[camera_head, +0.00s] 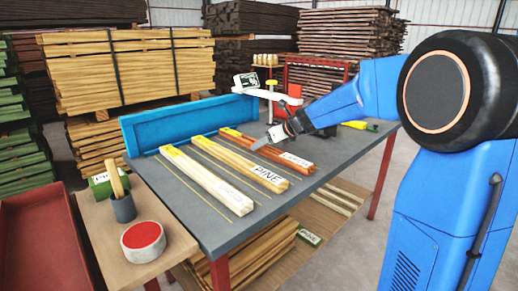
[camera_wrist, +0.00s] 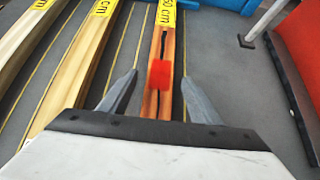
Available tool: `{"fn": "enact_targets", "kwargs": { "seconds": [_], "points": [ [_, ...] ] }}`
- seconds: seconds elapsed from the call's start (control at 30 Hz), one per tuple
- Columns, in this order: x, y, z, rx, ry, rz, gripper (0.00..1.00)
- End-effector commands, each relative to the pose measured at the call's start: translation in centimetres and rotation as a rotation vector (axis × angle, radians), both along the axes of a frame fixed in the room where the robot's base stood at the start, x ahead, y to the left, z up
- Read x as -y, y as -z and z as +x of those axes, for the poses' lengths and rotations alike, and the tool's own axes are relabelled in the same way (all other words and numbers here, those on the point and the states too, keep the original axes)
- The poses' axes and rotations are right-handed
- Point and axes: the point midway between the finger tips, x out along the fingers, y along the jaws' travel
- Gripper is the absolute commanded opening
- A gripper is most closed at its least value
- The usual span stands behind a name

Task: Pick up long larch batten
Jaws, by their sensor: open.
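The larch batten (camera_head: 298,161) is reddish-orange and lies rightmost of three battens on the grey table; its near-end label is only partly legible. In the wrist view the batten (camera_wrist: 166,45) runs lengthwise up the middle, with a yellow "cm" label at its far end and a red patch on top. My gripper (camera_head: 258,145) is over the batten's middle part, hiding some of it in the head view. In the wrist view my gripper (camera_wrist: 159,77) is open and empty, one finger on each side of the batten's line. I cannot tell how high the fingertips are.
A PINE batten (camera_head: 235,163) and a paler batten (camera_head: 205,183) lie to the left. A blue raised board (camera_head: 190,122) stands along the table's back edge. A white device (camera_head: 246,83) and a red object (camera_wrist: 297,50) stand beyond, to the right.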

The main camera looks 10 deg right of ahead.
Motion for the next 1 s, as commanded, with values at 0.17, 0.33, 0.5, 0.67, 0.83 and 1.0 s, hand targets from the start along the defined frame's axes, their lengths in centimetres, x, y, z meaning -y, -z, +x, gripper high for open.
{"fn": "enact_targets", "kwargs": {
  "seconds": [0.17, 0.33, 0.5, 0.67, 0.83, 1.0],
  "points": [
    [-0.9, 1.2, 1.4, 0.0, -0.001, 0.001, 0.57],
    [-0.9, 1.3, 1.5, 0.001, -0.001, 0.0, 0.57],
    [-0.9, 1.3, 1.5, 0.001, -0.001, 0.0, 0.31],
    [-0.9, 1.2, 1.5, 0.002, -0.001, 0.0, 0.01],
    [-0.9, 1.2, 1.5, 0.002, -0.001, 0.0, 0.01],
    [-0.9, 0.0, 1.5, 0.005, -0.002, 0.0, 0.01]
  ]
}}
